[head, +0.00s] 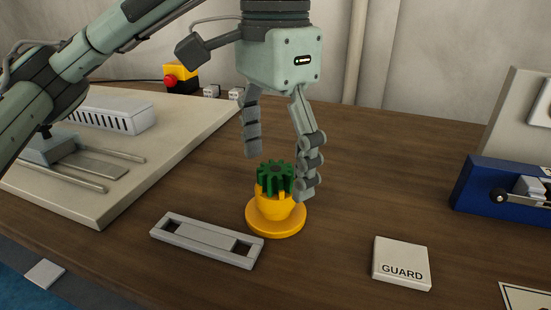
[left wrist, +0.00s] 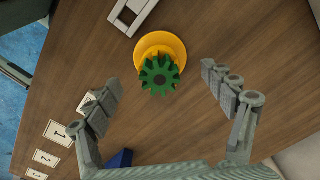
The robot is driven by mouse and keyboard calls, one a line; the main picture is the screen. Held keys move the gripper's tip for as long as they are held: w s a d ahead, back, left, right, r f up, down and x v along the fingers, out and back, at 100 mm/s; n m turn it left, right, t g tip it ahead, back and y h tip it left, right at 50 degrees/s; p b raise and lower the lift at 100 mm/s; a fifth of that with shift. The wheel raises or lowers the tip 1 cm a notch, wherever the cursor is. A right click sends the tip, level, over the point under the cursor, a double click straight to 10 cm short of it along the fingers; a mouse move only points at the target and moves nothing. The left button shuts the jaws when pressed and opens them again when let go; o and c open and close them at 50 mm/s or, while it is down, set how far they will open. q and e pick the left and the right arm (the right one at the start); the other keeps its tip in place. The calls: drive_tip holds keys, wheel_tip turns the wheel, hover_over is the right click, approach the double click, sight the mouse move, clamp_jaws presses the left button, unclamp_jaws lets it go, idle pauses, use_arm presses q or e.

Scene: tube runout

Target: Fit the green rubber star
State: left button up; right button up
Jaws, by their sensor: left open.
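The green rubber star (head: 276,177) is a toothed, gear-like piece with a dark centre hole. It sits on top of a yellow hub (head: 275,215) with a wide round base, standing on the wooden table. In the left wrist view the star (left wrist: 160,76) and the yellow hub (left wrist: 152,47) lie beyond and between the fingertips. My left gripper (head: 281,172) points down over the star, its fingers spread open on either side; the right-hand finger in the head view comes close to the star and hub. Whether it touches cannot be told. My right gripper is not in view.
A grey plate with two square holes (head: 205,241) lies left of the hub. A white GUARD block (head: 401,263) lies to the right. A blue fixture (head: 490,190) stands far right. A beige base plate (head: 110,210) is at left, with a red-and-yellow button (head: 180,78) behind.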

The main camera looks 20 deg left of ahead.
use_arm(q)
drive_tip(key=shift+r, duration=0.1)
wheel_tip(320, 180, up, 7)
drive_tip(key=p, duration=0.6)
drive_tip(key=shift+w+r+p, duration=0.1)
drive_tip(key=shift+r+p, duration=0.3)
drive_tip(key=shift+p, duration=0.15)
drive_tip(key=shift+r, duration=0.1)
